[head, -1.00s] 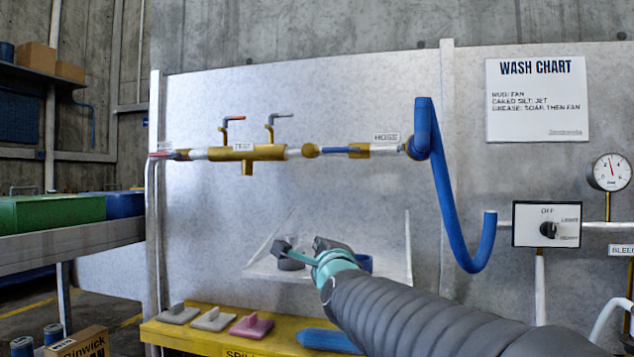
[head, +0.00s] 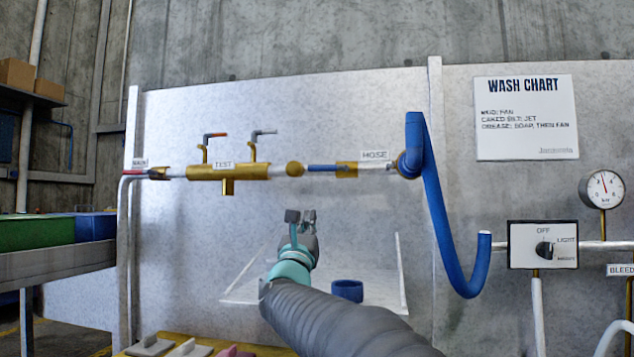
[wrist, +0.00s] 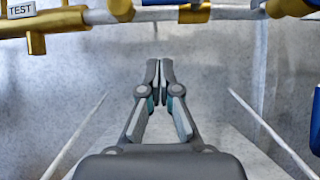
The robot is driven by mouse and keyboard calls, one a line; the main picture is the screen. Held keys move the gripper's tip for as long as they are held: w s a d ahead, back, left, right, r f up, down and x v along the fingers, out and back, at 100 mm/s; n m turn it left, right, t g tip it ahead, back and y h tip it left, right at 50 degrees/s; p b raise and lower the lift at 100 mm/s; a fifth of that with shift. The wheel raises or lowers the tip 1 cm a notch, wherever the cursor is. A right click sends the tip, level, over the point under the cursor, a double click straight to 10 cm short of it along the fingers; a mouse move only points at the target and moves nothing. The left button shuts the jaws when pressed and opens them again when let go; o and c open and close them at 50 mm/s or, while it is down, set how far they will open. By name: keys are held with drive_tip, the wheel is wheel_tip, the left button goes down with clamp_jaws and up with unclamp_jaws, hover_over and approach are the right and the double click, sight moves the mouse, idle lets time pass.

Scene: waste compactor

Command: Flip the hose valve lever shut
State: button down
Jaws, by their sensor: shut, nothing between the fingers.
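The hose valve lever (head: 325,168) is a blue handle lying in line with the brass and grey pipe, left of the HOSE label (head: 375,155). Its brass valve body (head: 347,169) is at its right end. In the wrist view the blue lever (wrist: 160,3) is cut by the top edge. My gripper (head: 301,214) is below the pipe and the lever, apart from both, with its fingers pointing up. In the wrist view my gripper (wrist: 159,75) has its fingertips together and empty.
A TEST manifold (head: 222,172) with two upright levers is on the left. A blue hose (head: 443,220) hangs on the right, beside a switch box (head: 543,245) and a gauge (head: 602,189). A clear shelf (head: 383,290) holding a blue ring (head: 347,290) is below.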

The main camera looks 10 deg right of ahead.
drive_tip(key=s+r+p+x, duration=0.1)
drive_tip(key=p+x, duration=0.4)
drive_tip(key=x, duration=0.7)
drive_tip(key=shift+a+r, duration=0.2)
drive_tip(key=shift+r, duration=0.65)
drive_tip(key=shift+w+a+r+m+g+h, duration=0.1)
drive_tip(key=shift+r+m+g+h, duration=0.15)
drive_tip(key=shift+m+h, duration=0.25)
drive_tip(key=shift+a+r+m+g+h, duration=0.1)
drive_tip(key=shift+r+m+g+h, duration=0.15)
drive_tip(key=shift+m, duration=0.45)
drive_tip(key=m+h, duration=0.1)
drive_tip(key=r+m+g+h, duration=0.1)
drive_tip(key=shift+a+m, duration=0.15)
drive_tip(key=shift+m, duration=0.25)
wheel_tip(320, 180, up, 7)
drive_tip(key=m+g+h+p, duration=0.3)
drive_tip(key=m, duration=0.3)
hover_over(316, 170)
drive_tip(key=s+d, duration=0.2)
drive_tip(key=shift+s+d+r, duration=0.45)
drive_tip(key=shift+d+r, duration=0.1)
drive_tip(key=shift+d, duration=0.05)
drive_tip(key=shift+d+y, duration=0.1)
drive_tip(key=shift+y, duration=0.25)
